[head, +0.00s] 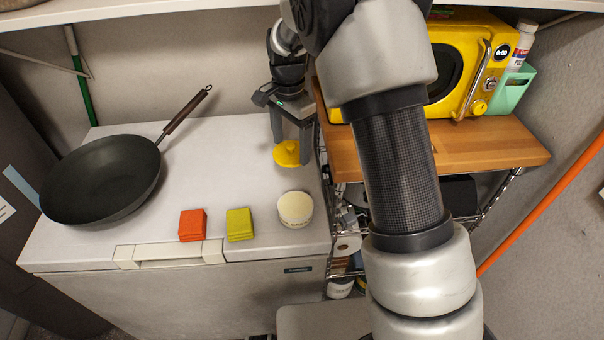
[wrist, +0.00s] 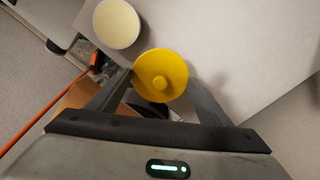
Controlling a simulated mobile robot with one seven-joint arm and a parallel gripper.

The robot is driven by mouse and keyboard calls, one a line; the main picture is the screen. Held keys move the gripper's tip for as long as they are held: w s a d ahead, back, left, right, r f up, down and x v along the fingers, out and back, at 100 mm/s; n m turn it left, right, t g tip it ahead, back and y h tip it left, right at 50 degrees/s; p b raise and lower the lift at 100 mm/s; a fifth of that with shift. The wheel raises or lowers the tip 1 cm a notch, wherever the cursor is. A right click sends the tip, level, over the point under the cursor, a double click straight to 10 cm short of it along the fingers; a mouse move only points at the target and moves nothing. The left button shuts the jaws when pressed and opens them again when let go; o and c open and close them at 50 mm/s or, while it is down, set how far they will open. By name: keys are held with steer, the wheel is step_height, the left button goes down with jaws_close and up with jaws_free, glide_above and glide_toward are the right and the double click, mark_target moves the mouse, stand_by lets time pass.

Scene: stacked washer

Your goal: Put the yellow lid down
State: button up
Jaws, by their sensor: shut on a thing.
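The yellow lid (head: 287,154) is round with a small knob. It shows near the back right of the white appliance top, under my gripper (head: 291,141). In the wrist view the lid (wrist: 160,75) sits between the fingertips of my gripper (wrist: 161,82), which is shut on it. I cannot tell whether the lid touches the surface or hangs just above it. A cream round container (head: 295,208) stands in front of the lid, near the right edge of the top; it also shows in the wrist view (wrist: 116,24).
A black frying pan (head: 103,178) lies at the left. An orange stack (head: 192,225) and a yellow-green stack (head: 240,224) lie near the front edge. A yellow microwave (head: 480,65) stands on a wooden shelf (head: 480,143) at the right. The middle of the white top (head: 222,165) is clear.

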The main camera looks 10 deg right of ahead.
mark_target(291, 180)
steer(key=shift+w+a+f, duration=0.1)
steer(key=shift+w+f, duration=0.05)
step_height(291, 180, down, 10)
steer(key=shift+f, duration=0.1)
stand_by(0.4)
steer(key=o, duration=1)
step_height(291, 180, up, 8)
steer(key=shift+f, duration=0.15)
